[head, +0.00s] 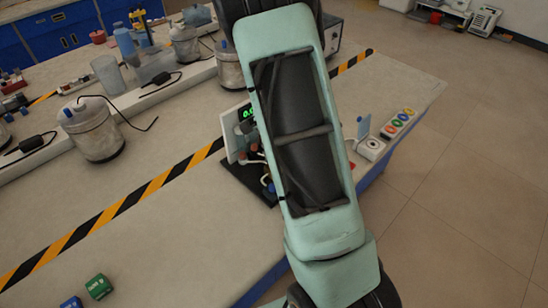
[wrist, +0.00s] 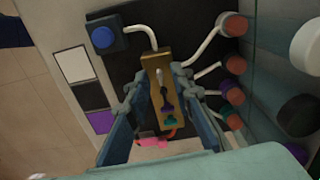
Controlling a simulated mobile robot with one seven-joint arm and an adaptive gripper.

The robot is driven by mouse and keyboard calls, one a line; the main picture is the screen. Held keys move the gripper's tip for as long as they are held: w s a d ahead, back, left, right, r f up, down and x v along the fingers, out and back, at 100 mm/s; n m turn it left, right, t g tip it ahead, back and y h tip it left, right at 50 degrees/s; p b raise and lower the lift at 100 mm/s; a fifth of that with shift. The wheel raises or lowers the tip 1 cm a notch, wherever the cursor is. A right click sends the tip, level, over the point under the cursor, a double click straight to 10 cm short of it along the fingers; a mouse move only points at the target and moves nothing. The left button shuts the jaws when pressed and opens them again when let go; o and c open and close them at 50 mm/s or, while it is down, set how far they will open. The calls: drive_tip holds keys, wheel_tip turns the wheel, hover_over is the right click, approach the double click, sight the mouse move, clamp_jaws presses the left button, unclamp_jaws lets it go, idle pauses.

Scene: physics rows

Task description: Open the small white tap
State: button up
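In the wrist view, a brass block (wrist: 171,102) sits on a black board. A small white tap (wrist: 160,74) is at its upper end, with small purple and teal parts below it on the block. My gripper (wrist: 159,86) has its two blue fingers spread on either side of the block, with the white tap between the tips. I cannot tell whether either finger touches the block. In the head view, my arm hides the gripper and the tap; part of the black board (head: 246,182) shows at the arm's left.
A blue button (wrist: 103,37) and a white tube are beside the block. Several coloured knobs (wrist: 234,67) line its right. The head view shows an upright panel with a green display (head: 246,113), several metal pots (head: 92,132) and striped tape. The bench front is mostly clear.

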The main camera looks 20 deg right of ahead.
wheel_tip(320, 180, up, 12)
idle(0.7)
idle(0.4)
